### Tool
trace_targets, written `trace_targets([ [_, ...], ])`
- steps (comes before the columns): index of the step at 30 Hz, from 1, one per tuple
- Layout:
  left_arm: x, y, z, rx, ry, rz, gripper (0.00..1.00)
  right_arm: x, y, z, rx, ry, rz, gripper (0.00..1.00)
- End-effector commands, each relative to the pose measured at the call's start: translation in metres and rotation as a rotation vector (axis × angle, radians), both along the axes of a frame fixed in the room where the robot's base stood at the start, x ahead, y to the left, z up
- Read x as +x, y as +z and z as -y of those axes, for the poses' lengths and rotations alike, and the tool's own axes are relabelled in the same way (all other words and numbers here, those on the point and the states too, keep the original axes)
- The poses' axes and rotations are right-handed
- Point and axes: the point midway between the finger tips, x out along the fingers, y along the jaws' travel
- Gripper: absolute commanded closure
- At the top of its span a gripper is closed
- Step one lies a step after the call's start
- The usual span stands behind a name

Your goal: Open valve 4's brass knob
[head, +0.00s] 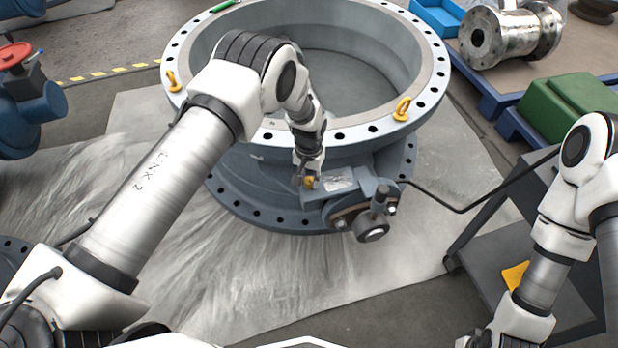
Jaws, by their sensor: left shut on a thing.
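A large grey butterfly valve (270,178) with a bolted ring flange lies flat in the middle of the head view. On its front side is a grey actuator box (338,197) with a silver plate on top. A small brass knob (309,183) sits at the left end of this box. My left gripper (307,178) reaches down over the flange and is shut on the brass knob, which its fingers partly hide. My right gripper (485,342) is low at the right, cut by the bottom edge, and its fingers are not clear. No valve number is readable.
Yellow lifting eyes (403,108) stand on the flange rim. A black cable (462,208) runs right from the actuator. A dark stand (540,265) is near my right arm. Blue pallets with a metal valve (508,35) and a green box (572,105) lie at upper right.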

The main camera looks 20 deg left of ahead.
Motion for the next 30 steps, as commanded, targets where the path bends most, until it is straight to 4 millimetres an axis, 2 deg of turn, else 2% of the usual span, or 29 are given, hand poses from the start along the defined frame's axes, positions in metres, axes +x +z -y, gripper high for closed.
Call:
trace_targets([
  [30,-0.001,-0.002,0.000,0.001,0.935,-0.003,1.00,0.000,-0.020,0.000,0.000,0.000,0.000,0.60],
])
